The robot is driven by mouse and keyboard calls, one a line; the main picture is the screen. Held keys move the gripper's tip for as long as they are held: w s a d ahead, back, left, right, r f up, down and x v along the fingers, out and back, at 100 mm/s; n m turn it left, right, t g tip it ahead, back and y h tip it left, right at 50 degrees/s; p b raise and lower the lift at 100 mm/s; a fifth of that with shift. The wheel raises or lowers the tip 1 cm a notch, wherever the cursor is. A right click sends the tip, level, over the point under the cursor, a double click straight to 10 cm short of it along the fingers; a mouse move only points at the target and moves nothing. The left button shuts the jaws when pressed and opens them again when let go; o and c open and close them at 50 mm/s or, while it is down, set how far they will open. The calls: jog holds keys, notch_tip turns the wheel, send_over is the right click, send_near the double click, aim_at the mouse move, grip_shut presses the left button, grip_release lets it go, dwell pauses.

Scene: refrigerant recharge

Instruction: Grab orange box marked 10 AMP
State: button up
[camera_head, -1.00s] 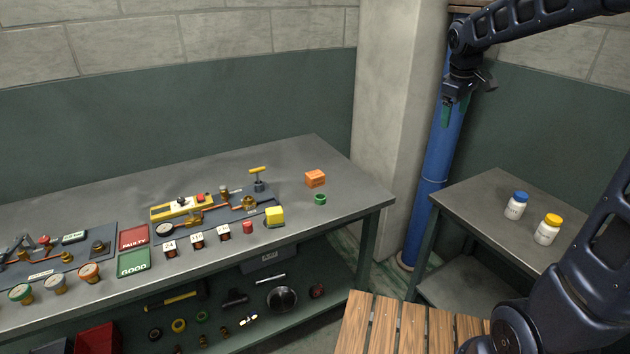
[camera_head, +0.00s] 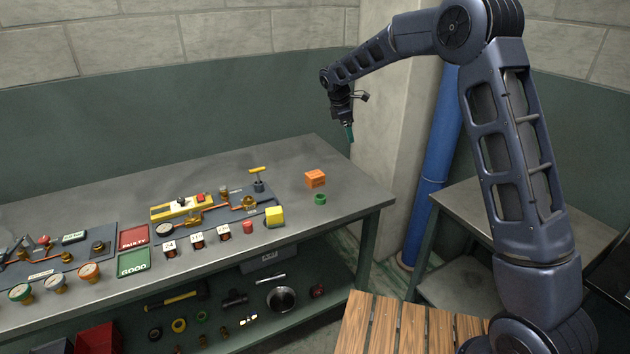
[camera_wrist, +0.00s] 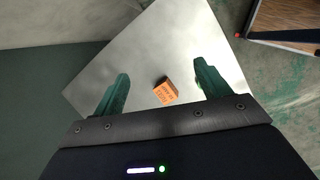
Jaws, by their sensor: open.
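The orange box (camera_head: 315,179) sits on the grey workbench (camera_head: 330,205) near its right end. In the wrist view the orange box (camera_wrist: 166,91) lies between and beyond my two green fingers, with dark print on it that is too small to read. My gripper (camera_head: 349,133) is above the bench's back right part, higher than the box and apart from it. In the wrist view my gripper (camera_wrist: 160,88) is open and empty, its fingers wide apart.
A green ring (camera_head: 320,199) stands just in front of the box. A concrete pillar (camera_head: 385,120) and blue pipe (camera_head: 436,160) rise behind right. The bench's right corner is clear.

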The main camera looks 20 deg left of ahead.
aim_at(314, 174)
jog(key=s+a+f+n, duration=0.2)
jog(key=a+f+n, duration=0.3)
jog(key=a+f, duration=0.95)
jog(key=f, duration=0.1)
jog(key=w+f, duration=0.1)
jog(key=f, duration=0.1)
jog(key=shift+w+f+h, duration=0.15)
jog(key=shift+f+h, duration=0.15)
jog(key=shift+t, duration=0.3)
jog(key=shift+d+x, duration=0.15)
jog(key=shift+x, duration=1.15)
jog(key=shift+d+x, duration=0.15)
jog(key=shift+x, duration=1.15)
jog(key=shift+r, duration=0.1)
jog(key=c, duration=1.1)
